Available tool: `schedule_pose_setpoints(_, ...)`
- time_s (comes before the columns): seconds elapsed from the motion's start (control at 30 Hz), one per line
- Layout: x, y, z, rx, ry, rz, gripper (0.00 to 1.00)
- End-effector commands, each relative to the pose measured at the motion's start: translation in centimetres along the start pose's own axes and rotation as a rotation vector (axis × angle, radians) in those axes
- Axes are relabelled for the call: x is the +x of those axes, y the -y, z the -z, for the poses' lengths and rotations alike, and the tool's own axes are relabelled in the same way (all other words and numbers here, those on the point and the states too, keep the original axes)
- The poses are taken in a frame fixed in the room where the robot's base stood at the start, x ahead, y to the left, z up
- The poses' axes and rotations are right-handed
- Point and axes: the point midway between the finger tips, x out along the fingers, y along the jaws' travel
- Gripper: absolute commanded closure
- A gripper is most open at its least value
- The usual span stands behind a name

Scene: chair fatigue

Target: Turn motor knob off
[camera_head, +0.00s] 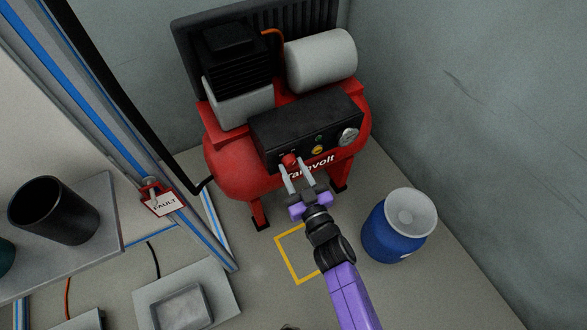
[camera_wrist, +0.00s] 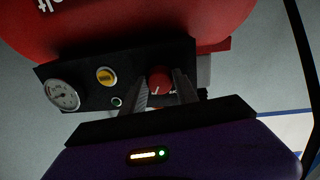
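The red motor knob (camera_head: 289,160) sits on the black control panel (camera_head: 262,139) of a red compressor. In the wrist view the knob (camera_wrist: 160,79) shows a small white mark at its edge; I cannot tell which setting it stands at. My gripper (camera_head: 291,167) is in front of the panel with its fingers apart. In the wrist view its fingers (camera_wrist: 161,86) stand to either side of the knob, with a visible gap on each side. I cannot tell how far the tips reach along the knob.
The panel also carries a yellow button (camera_head: 317,149) and a gauge (camera_head: 348,137). A blue barrel (camera_head: 388,239) stands right of my arm. A red FAULT tag (camera_head: 160,200) hangs by the left frame. A black cup (camera_head: 52,210) stands on a shelf. A yellow outline (camera_head: 284,257) marks the floor.

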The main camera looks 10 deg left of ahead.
Motion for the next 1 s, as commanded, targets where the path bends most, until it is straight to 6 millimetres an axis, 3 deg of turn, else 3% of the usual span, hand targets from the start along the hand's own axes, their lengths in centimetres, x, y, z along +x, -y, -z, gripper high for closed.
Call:
schedule_pose_setpoints(0.1, -0.02, 0.04, -0.01, 0.0, 0.0, 0.001, 1.0)
schedule_pose_setpoints(0.47, -0.02, -0.05, -0.18, -0.068, -0.006, -0.001, 1.0)
schedule_pose_setpoints(1.0, -0.03, -0.29, -0.37, -0.518, -0.045, -0.005, 1.0)
